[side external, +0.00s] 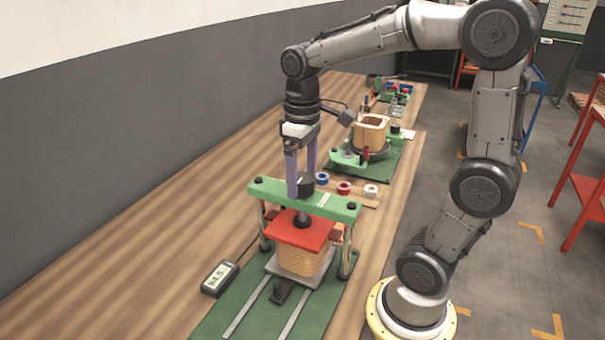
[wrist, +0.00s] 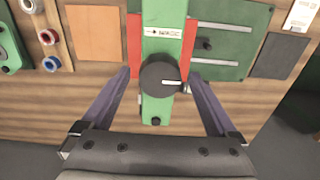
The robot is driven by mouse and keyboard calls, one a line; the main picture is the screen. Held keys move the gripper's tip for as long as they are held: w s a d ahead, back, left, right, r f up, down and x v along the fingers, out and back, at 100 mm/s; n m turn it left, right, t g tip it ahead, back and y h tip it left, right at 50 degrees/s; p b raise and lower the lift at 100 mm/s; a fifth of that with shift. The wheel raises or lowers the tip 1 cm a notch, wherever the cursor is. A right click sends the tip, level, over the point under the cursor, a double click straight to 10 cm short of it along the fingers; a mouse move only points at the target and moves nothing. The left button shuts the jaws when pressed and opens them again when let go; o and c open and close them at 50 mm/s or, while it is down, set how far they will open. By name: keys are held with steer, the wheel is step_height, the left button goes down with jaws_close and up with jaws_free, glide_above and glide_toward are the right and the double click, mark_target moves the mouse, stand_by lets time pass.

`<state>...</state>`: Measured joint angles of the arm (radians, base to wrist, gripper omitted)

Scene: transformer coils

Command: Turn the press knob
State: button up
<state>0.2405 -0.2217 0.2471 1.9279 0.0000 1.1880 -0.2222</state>
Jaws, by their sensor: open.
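The press knob (side external: 305,184) is a black round knob on top of the green crossbar (side external: 335,207) of the press. In the wrist view the knob (wrist: 163,80) is a dark disc with a white mark pointing right. My gripper (side external: 301,192) reaches down over the crossbar with its purple fingers at the knob. In the wrist view my gripper (wrist: 162,82) is open, one finger on each side of the knob, with gaps visible. Under the crossbar, a red plate (side external: 300,232) lies on a tan wound coil (side external: 300,260).
A small meter with a display (side external: 219,278) lies left of the press. Behind stand a second green fixture with a wooden coil form (side external: 371,133) and several tape rolls (side external: 344,187). The table's left side (side external: 130,235) is clear.

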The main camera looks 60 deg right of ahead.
steer(key=c, duration=1.4)
steer(key=shift+m, duration=0.4)
steer(key=m, duration=1)
steer(key=shift+m, duration=0.3)
steer(key=shift+r, duration=0.1)
steer(key=o, duration=1.4)
